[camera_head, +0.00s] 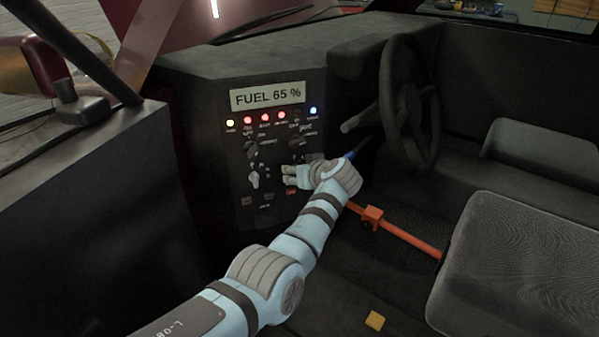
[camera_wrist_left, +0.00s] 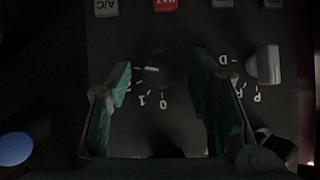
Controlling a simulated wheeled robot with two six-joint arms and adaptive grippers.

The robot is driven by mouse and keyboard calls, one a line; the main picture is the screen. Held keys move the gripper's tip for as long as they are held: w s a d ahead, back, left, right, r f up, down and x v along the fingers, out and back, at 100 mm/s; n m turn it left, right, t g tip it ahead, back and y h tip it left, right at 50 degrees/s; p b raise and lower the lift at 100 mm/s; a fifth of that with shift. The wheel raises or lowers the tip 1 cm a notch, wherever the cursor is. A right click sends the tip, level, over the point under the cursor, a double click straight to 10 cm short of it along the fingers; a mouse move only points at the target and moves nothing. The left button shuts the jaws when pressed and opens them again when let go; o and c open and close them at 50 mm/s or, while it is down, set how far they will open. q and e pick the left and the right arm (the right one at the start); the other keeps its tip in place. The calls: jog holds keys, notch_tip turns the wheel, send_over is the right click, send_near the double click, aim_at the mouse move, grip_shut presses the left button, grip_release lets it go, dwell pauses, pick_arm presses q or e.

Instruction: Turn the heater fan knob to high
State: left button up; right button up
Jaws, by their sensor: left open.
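The black control panel (camera_head: 229,160) stands on the dashboard, left of the steering wheel. In the left wrist view, a dark round knob (camera_wrist_left: 160,72) with numbers around it, seemingly the fan knob, lies between my left gripper's fingers (camera_wrist_left: 163,70). The fingers are apart, one on each side of the knob; contact is unclear. In the head view my left gripper (camera_head: 286,175) is at the panel's lower right and hides this knob. A pale selector knob (camera_head: 254,180), also in the left wrist view (camera_wrist_left: 267,65), is beside it. My right gripper is out of view.
A fuel display (camera_head: 268,96) and a row of lights top the panel. A red button (camera_wrist_left: 166,5) sits near the dial. The steering wheel (camera_head: 387,100), an orange bar (camera_head: 410,239) and a seat (camera_head: 515,265) are to the right. A yellow block (camera_head: 375,320) lies low.

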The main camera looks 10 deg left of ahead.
aim_at(296, 139)
pick_arm(q)
notch_tip(296, 139, up, 10)
jog(key=shift+r, duration=0.1)
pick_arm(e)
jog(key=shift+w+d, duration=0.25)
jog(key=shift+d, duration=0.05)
